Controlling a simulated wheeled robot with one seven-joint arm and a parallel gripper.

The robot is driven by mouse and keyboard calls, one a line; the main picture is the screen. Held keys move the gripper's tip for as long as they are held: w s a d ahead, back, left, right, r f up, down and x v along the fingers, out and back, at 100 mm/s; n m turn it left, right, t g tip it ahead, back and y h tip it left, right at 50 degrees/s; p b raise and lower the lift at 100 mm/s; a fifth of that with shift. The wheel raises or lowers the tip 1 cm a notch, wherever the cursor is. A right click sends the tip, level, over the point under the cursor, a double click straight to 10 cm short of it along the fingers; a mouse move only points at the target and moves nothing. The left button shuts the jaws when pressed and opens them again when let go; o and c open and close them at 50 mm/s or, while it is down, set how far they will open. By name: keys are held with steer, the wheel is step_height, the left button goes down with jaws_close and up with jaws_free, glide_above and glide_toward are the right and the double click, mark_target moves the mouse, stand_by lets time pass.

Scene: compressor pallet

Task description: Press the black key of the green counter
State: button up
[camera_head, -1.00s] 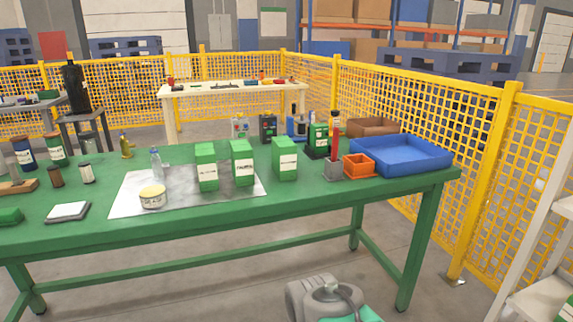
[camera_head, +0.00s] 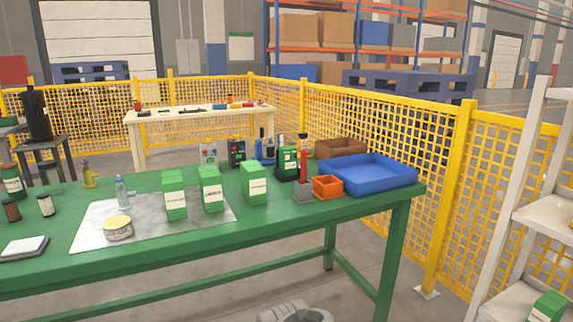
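I cannot pick out the green counter or its black key for certain. A dark device with a green front (camera_head: 288,163) stands near the back of the green table, but its details are too small to tell whether it is a counter. A black device with small coloured marks (camera_head: 237,153) stands to its left, its face also too small to read. Three green boxes with white labels (camera_head: 175,197) (camera_head: 211,190) (camera_head: 254,183) stand in front of them.
The green table (camera_head: 290,220) also holds a grey mat (camera_head: 90,225), a round tin (camera_head: 118,228), an orange bin (camera_head: 327,187) and a blue tray (camera_head: 395,182). A yellow mesh fence (camera_head: 400,140) runs behind. White shelving (camera_head: 500,210) stands at the right.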

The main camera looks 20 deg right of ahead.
steer(key=shift+c, duration=0.4)
jaws_close()
stand_by(1.4)
